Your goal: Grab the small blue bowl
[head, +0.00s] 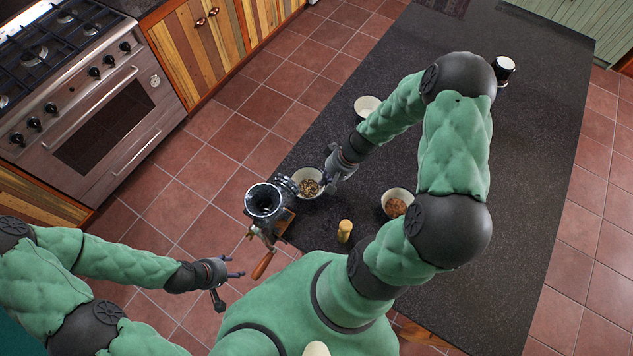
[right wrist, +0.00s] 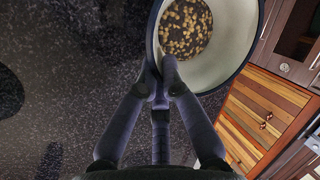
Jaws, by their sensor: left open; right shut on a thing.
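A small bowl (head: 299,174) with a pale inside and speckled brown contents is at the left edge of the dark counter in the head view. In the right wrist view the bowl (right wrist: 230,70) shows a dark bluish outer side and holds small tan pieces. My right gripper (head: 323,178) is shut on its rim; in the wrist view one finger of the gripper (right wrist: 160,75) reaches inside over the rim. I cannot tell whether the bowl is lifted. My left gripper (head: 237,272) is open and empty over the floor, left of the counter.
A metal grinder (head: 265,203) with a wooden-handled crank stands close left of the bowl. A wooden shaker (head: 345,231), a bowl of reddish-brown contents (head: 397,205), a pale bowl (head: 366,106) and a dark mug (head: 503,68) are on the counter (head: 530,170). Its right side is clear.

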